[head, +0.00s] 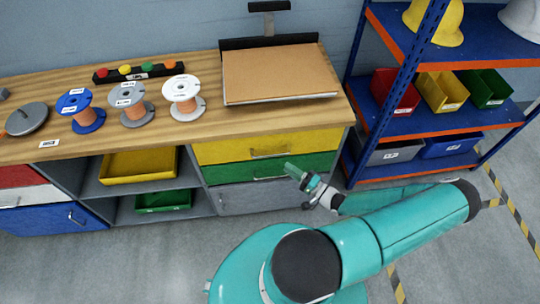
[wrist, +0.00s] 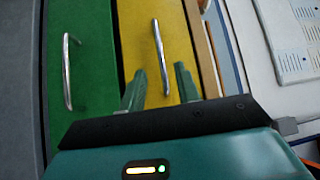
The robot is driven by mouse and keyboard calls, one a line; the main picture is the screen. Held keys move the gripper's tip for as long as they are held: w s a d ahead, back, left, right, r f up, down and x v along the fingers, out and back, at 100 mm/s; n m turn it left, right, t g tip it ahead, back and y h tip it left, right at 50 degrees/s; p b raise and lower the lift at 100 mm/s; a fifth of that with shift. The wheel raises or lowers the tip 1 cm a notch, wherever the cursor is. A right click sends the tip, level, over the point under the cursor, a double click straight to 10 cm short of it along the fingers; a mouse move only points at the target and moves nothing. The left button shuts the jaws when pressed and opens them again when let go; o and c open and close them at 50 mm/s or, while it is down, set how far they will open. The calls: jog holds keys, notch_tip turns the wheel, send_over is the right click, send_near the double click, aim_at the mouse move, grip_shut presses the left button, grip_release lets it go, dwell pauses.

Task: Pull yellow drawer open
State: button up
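The yellow drawer (head: 225,152) is the top one of a stack under the right end of the workbench and looks shut. Its metal bar handle (head: 270,153) shows on its front. In the wrist view the yellow drawer front (wrist: 142,40) is turned on its side, with its handle (wrist: 161,55) running down between my fingers. My gripper (wrist: 160,85) is open, one green finger on each side of the handle's lower end. I cannot tell whether either finger touches it. In the head view my gripper (head: 291,170) is in front of the drawers, low and right of the yellow handle.
A green drawer (head: 222,172) with its own handle (wrist: 67,70) sits directly below, above a grey drawer (head: 228,198). The wooden benchtop (head: 210,110) holds several spools and a cardboard stack (head: 280,72). A blue-orange shelf rack (head: 385,120) stands close on the right.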

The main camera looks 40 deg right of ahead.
aim_at(270, 155)
jog(key=x, duration=1)
jog(key=shift+f, duration=0.1)
jog(key=shift+s, duration=0.1)
grip_shut()
